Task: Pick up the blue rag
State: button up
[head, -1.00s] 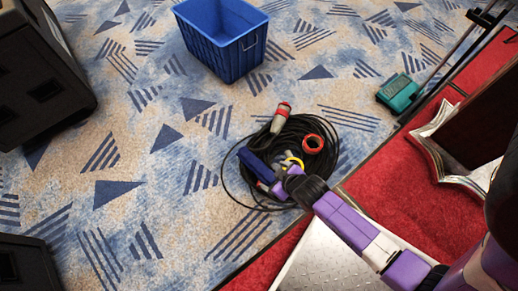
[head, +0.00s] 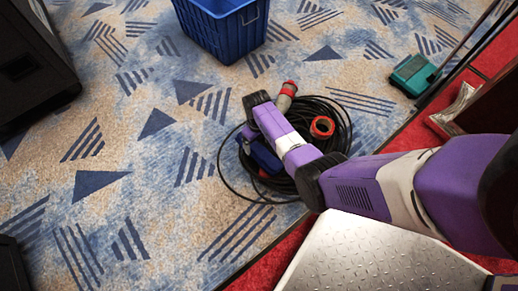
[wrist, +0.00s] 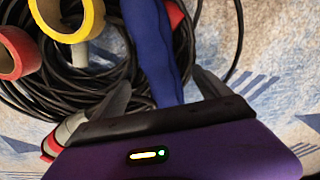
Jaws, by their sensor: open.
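The blue rag (head: 265,157) lies on the coil of black cable (head: 335,115) on the carpet, partly covered by my arm in the head view. In the wrist view the rag (wrist: 152,45) is a long blue folded strip running from the top edge down between my fingers. My gripper (wrist: 162,88) is open, with one dark finger on each side of the rag's lower end. I cannot tell whether the fingers touch it. In the head view my arm reaches over the coil, and the fingertips are hidden.
A red tape roll (head: 322,127) and a red-and-grey connector (head: 287,93) lie on the coil. A yellow roll (wrist: 68,18) shows beside the rag. A blue crate (head: 225,30) stands behind, a teal case (head: 414,75) at right.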

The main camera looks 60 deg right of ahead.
aim_at(259, 150)
jog(key=shift+s+d+f+b, duration=0.15)
jog(key=shift+f+b, duration=0.9)
jog(key=shift+f, duration=0.55)
jog(key=shift+s+a+f+b, duration=0.1)
jog(key=shift+f+b, duration=0.95)
jog(key=shift+f, duration=0.5)
jog(key=shift+r, duration=0.1)
jog(key=c, duration=1.5)
